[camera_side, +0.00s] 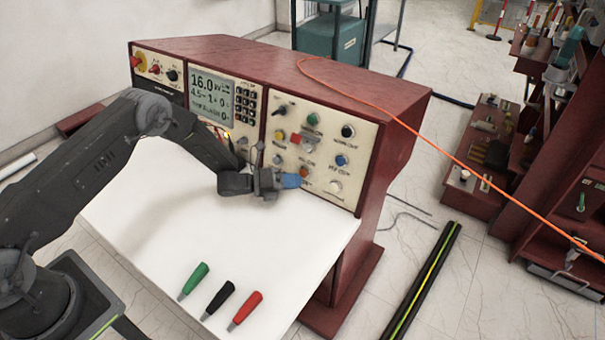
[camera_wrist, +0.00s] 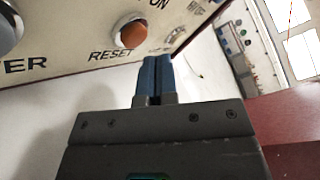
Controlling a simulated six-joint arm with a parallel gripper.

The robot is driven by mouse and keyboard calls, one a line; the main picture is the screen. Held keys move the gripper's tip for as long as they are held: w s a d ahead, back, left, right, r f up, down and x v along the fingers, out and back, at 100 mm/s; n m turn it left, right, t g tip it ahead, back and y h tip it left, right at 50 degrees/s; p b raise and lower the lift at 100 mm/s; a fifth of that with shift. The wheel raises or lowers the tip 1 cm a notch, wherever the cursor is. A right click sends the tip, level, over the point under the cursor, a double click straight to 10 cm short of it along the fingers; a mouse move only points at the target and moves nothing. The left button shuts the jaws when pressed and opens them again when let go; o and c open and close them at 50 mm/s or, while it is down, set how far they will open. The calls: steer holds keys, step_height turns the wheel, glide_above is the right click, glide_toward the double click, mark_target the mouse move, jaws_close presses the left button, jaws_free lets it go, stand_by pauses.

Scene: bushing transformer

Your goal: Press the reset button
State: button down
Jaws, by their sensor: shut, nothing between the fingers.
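The reset button is a round orange-brown button with a pale collar, above the printed word RESET, in the wrist view (camera_wrist: 133,34). In the side view an orange button (camera_side: 304,171) shows just above and right of my fingertips. My gripper (camera_side: 291,181) is in front of the lower part of the right-hand panel. Its two blue fingers (camera_wrist: 156,76) are shut together and empty. In the wrist view the fingertips are just below and right of the button, pointing up toward the panel. I cannot tell whether they touch the panel.
The red console's right panel (camera_side: 318,115) carries several knobs and buttons, including a blue one (camera_side: 341,160) and a white one (camera_side: 334,187). Green (camera_side: 194,281), black (camera_side: 218,300) and red (camera_side: 245,311) plugs lie on the white desk (camera_side: 150,225). An orange cable (camera_side: 440,150) hangs across the console.

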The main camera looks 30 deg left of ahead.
steer(key=shift+w, duration=0.15)
steer(key=shift+w+f, duration=0.1)
steer(key=shift+w, duration=0.2)
steer(key=shift+w+f, duration=0.1)
steer(key=shift+w, duration=0.3)
stand_by(1.0)
stand_by(0.3)
steer(key=shift+s+r, duration=0.25)
steer(key=shift+s, duration=0.55)
steer(key=shift+s+r, duration=0.2)
steer(key=shift+s, duration=0.6)
steer(key=shift+s+r, duration=0.15)
steer(key=shift+s, duration=0.7)
steer(key=shift+s+r, duration=0.2)
steer(key=shift+s, duration=0.6)
stand_by(1.3)
